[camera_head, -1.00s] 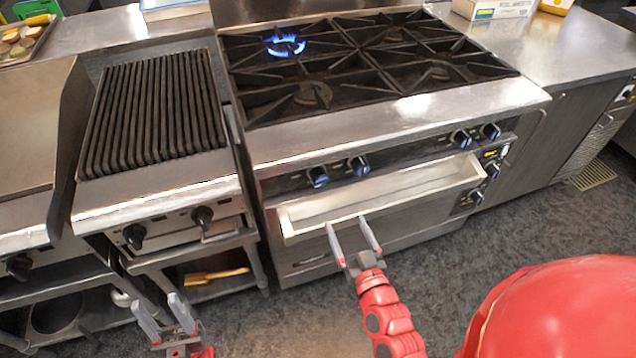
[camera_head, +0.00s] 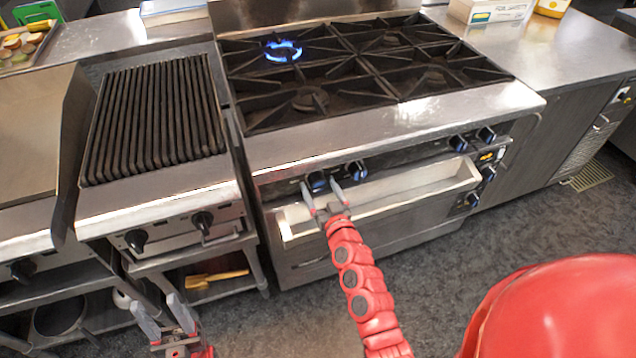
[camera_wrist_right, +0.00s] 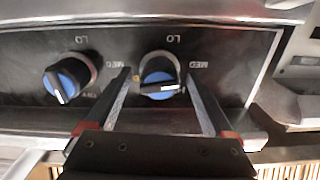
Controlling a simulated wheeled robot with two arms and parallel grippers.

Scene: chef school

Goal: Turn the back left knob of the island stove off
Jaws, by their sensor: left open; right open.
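The island stove (camera_head: 390,122) has a blue flame (camera_head: 283,51) on its back left burner. Two blue-faced knobs sit close together at the left of its front panel: a left knob (camera_head: 317,180) and its right neighbour (camera_head: 357,171). My right gripper (camera_head: 322,186) is open, with its fingertips at the left knob. The right wrist view looks upside down, its lettering inverted. There the left knob (camera_wrist_right: 159,76) lies between the open fingers and the neighbour knob (camera_wrist_right: 70,78) is outside them. Contact is unclear. My left gripper (camera_head: 160,308) is open and empty, low at the left.
A pale metal drawer or tray (camera_head: 405,197) juts out below the knobs, under my right gripper. A ribbed grill (camera_head: 152,118) with dark knobs stands left of the stove. More knobs (camera_head: 470,139) are at the stove's right. Floor (camera_head: 425,280) in front is clear.

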